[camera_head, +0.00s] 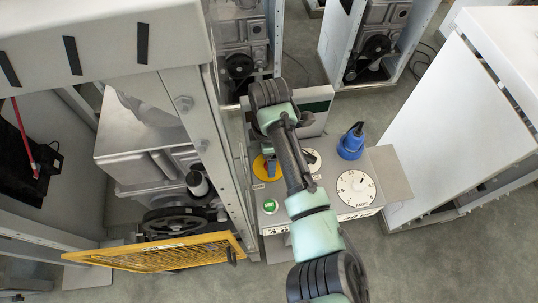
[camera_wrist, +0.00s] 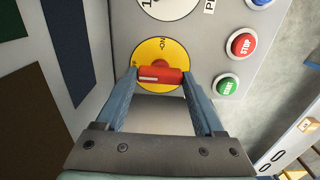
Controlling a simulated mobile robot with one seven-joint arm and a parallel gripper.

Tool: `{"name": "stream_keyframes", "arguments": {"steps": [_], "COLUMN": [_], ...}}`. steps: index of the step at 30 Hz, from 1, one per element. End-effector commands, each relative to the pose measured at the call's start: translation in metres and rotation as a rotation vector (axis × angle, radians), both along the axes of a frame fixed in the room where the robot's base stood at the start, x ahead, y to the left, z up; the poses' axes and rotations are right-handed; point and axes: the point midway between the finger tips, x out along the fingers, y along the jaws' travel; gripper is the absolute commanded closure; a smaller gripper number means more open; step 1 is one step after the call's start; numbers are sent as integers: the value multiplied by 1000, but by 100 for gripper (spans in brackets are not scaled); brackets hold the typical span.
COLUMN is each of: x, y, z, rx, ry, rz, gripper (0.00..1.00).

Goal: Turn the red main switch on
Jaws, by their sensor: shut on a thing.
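The red main switch (camera_wrist: 160,76) is a short red bar handle with a white mark toward its left end. It sits on a round yellow plate (camera_wrist: 152,51) on the grey panel. In the wrist view the bar lies nearly level across the picture, and the ON lettering is above it. My gripper (camera_wrist: 160,79) is shut on the bar, one blue finger at each end. In the head view the yellow plate (camera_head: 259,172) shows beside my gripper (camera_head: 271,167), and the red bar is hidden there.
A red STOP button (camera_wrist: 242,44) and a green START button (camera_wrist: 228,86) are right of the switch. The panel also carries a white dial (camera_head: 356,188) and a blue knob-like part (camera_head: 351,142). A yellow mesh guard (camera_head: 165,252) stands at the lower left.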

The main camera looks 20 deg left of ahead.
Motion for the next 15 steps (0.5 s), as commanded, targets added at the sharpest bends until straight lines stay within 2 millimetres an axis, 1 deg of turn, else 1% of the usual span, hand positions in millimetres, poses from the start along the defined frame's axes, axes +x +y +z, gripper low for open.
{"name": "stream_keyframes", "arguments": {"steps": [1,3,4,11,15], "x": [0,0,0,-1,0], "y": [0,0,0,0,0], "z": [0,0,0,0,1], "rx": [-1,-1,-1,0,0], "ry": [1,1,1,2,2], "rz": [0,0,0,-25,-79], "gripper": [72,85,86,86,86]}}
